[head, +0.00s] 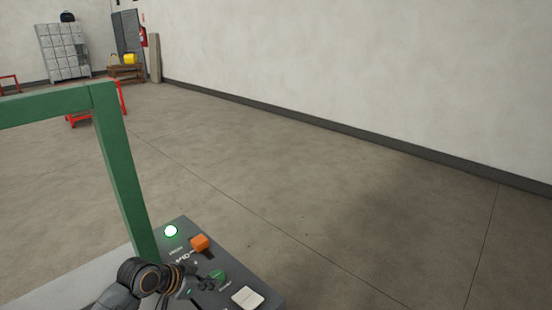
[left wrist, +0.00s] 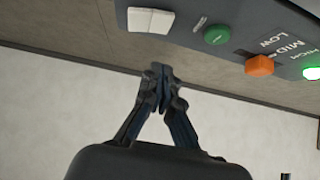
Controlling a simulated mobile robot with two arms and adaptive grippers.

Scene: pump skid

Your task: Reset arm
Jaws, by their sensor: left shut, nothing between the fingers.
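My left gripper (head: 208,282) is at the control panel in the lower part of the head view. In the left wrist view its fingers (left wrist: 158,75) are shut together with nothing between them. The grey panel (head: 270,283) carries a lit white-green lamp (head: 171,231), an orange knob (head: 200,243), a green button (head: 217,276) and a white square switch (head: 247,297). In the left wrist view the green button (left wrist: 217,35), orange knob (left wrist: 259,66) and white switch (left wrist: 149,20) lie beyond the fingertips. The gap between fingertips and panel cannot be judged exactly. My right gripper is not in view.
A green frame (head: 122,170) rises beside the panel on the left. Open concrete floor (head: 330,220) lies to the right, up to a pale wall (head: 370,70). Grey lockers (head: 63,50), a wooden stand (head: 126,72) and a red step (head: 80,118) are far back at left.

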